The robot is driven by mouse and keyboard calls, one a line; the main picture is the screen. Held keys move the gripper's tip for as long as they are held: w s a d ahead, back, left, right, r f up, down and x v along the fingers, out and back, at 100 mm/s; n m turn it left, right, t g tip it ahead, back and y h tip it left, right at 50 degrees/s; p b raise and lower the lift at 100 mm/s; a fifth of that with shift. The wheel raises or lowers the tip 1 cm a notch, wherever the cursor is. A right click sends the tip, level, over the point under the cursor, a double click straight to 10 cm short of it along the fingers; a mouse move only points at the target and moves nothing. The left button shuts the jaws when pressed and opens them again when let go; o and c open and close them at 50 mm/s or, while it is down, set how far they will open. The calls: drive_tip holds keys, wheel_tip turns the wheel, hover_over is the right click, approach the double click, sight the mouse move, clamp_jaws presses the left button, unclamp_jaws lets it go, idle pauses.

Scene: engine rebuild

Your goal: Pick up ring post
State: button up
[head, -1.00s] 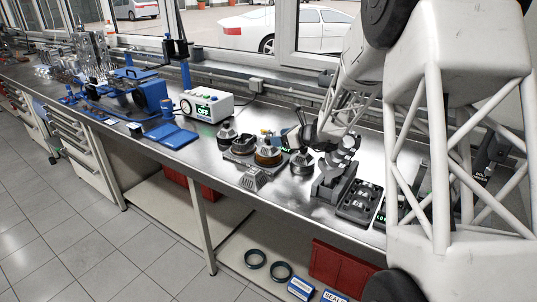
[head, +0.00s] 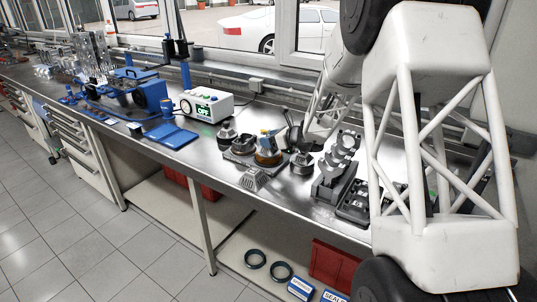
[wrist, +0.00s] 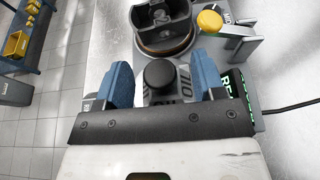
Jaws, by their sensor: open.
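My gripper shows in the wrist view as two blue fingers (wrist: 162,78), open and apart. A round black knob (wrist: 159,73) on a grey block with dark lettering lies between the fingers in that picture; I cannot tell whether they touch it. Just beyond stands a dark cup-like part (wrist: 163,22) over a copper-brown ring. In the head view a post with a brown ring (head: 268,157) stands among several dark round parts on the bench. I cannot tell for certain which one is the ring post. My gripper's fingertips are not clear in the head view.
A dark round part (head: 302,163) and a grey stepped holder (head: 335,170) stand to the right. A yellow knob (wrist: 209,21) on a grey bracket is close beyond the right finger. Bare bench (head: 197,157) lies left.

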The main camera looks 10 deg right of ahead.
drive_tip(key=shift+w+a+f, duration=0.15)
drive_tip(key=shift+w+a, duration=0.1)
drive_tip(key=shift+a, duration=0.1)
idle(0.3)
clamp_jaws()
